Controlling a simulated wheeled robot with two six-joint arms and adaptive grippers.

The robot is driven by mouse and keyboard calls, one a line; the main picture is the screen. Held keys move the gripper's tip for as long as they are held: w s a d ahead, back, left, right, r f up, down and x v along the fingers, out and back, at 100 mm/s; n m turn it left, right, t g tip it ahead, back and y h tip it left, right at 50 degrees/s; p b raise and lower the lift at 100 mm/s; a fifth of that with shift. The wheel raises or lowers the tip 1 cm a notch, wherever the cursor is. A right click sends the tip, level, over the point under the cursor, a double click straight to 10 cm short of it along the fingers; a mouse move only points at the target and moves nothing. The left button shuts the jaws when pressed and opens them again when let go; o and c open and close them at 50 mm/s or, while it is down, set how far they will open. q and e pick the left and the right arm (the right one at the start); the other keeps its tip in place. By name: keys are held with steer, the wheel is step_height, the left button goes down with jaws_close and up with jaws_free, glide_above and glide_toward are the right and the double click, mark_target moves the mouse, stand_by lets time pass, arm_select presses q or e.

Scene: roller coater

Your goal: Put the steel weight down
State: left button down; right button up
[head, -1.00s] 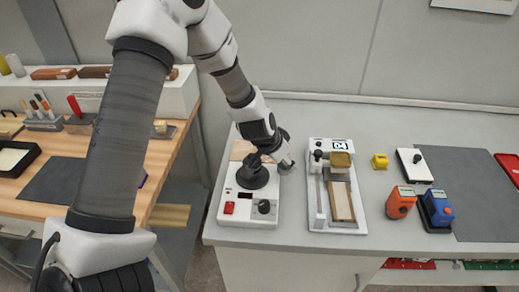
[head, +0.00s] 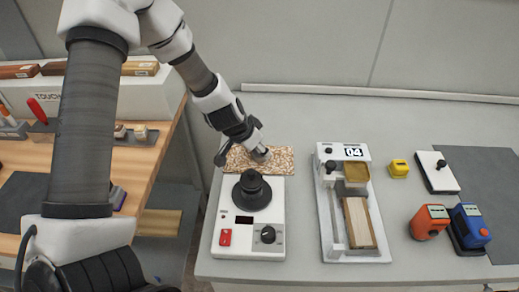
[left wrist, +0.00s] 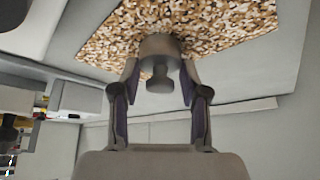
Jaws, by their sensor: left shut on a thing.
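The steel weight (left wrist: 160,60) is a grey cylinder with a narrower knob, seen in the left wrist view between my fingers. My left gripper (left wrist: 160,88) is shut on its knob. In the head view my left gripper (head: 258,148) is over the speckled cork-like mat (head: 278,160) behind the white device, and the weight (head: 261,155) shows small and grey below the fingers. The mat also shows in the left wrist view (left wrist: 220,25). The weight is at or very close to the mat; I cannot tell whether it touches. My right gripper is not in view.
The white device (head: 230,248) with a black knob stands just in front of the mat. A roller coater (head: 328,240) labelled 04 stands to its right. Bare bench lies behind.

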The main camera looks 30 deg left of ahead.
arm_select(q)
steer(key=shift+s, duration=0.25)
steer(key=c, duration=1)
jaws_free()
steer(key=o, duration=0.4)
steer(key=shift+f, duration=0.1)
steer(key=shift+w, duration=0.1)
steer(key=shift+r, duration=0.25)
steer(key=p+v, duration=0.9)
steer(key=v, duration=0.3)
steer(key=shift+p, duration=0.4)
